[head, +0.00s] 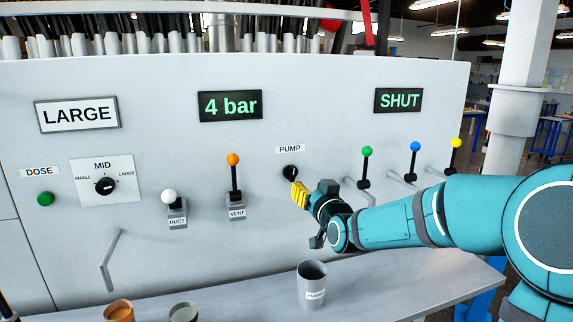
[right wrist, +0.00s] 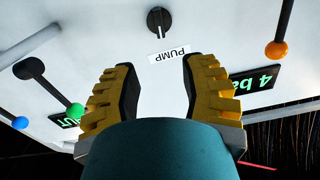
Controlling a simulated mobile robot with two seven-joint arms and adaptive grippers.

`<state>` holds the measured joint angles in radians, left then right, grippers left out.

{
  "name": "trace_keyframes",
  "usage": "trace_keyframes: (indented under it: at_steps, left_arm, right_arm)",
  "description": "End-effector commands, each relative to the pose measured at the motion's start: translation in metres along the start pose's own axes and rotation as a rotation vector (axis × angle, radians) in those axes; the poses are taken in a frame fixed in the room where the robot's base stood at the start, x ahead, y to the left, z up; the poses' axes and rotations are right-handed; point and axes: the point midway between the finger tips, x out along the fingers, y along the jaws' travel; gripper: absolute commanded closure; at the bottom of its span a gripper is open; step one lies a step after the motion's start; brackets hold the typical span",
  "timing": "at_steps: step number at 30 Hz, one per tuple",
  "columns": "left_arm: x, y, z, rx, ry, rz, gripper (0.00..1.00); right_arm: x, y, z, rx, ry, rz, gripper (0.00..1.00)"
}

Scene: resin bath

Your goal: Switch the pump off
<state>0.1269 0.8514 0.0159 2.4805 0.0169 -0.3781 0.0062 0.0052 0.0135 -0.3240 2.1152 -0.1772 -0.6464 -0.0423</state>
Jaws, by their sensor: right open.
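The pump switch is a small black rotary knob (head: 291,172) on the white panel, under the PUMP label (head: 290,149). In the right wrist view the knob (right wrist: 158,20) lies beyond the fingertips, roughly between them, and a pale line on it points towards the label (right wrist: 169,54), which appears upside down. My right gripper (head: 298,193) has yellow fingers just in front of and below the knob in the head view. Its fingers (right wrist: 158,65) are apart and empty, with no visible contact with the knob. My left gripper is not in view.
Left of the knob stand an orange-tipped VENT lever (head: 234,178) and a white-tipped DUCT lever (head: 170,198). Green (head: 366,152), blue (head: 415,148) and yellow (head: 456,144) levers stand to the right. A grey cup (head: 312,285) stands on the ledge below. Displays read "4 bar" (head: 230,106) and "SHUT" (head: 398,100).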

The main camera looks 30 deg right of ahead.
Motion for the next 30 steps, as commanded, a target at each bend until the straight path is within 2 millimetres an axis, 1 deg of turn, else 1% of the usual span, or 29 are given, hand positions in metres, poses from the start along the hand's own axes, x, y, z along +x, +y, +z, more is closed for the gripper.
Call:
trace_keyframes:
  at_steps: [4,7,11,21,25,30]
  left_arm:
    - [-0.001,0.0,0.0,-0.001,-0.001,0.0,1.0]
    - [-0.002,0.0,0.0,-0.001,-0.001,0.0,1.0]
    - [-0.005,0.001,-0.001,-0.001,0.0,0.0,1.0]
    - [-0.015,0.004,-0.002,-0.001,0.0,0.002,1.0]
    - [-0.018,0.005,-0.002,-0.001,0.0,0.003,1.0]
    - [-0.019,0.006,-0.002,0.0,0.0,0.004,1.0]
  right_arm:
    - [0.005,0.0,-0.001,-0.001,0.001,0.0,0.57]
    - [0.016,0.0,-0.001,-0.001,0.0,0.0,0.57]
    - [0.038,0.0,0.0,-0.002,-0.001,0.0,0.57]
    - [0.103,0.0,0.0,-0.002,-0.001,0.0,0.57]
    - [0.121,0.0,0.0,-0.002,-0.001,0.001,0.57]
    - [0.135,0.0,0.0,-0.001,0.0,-0.001,0.57]
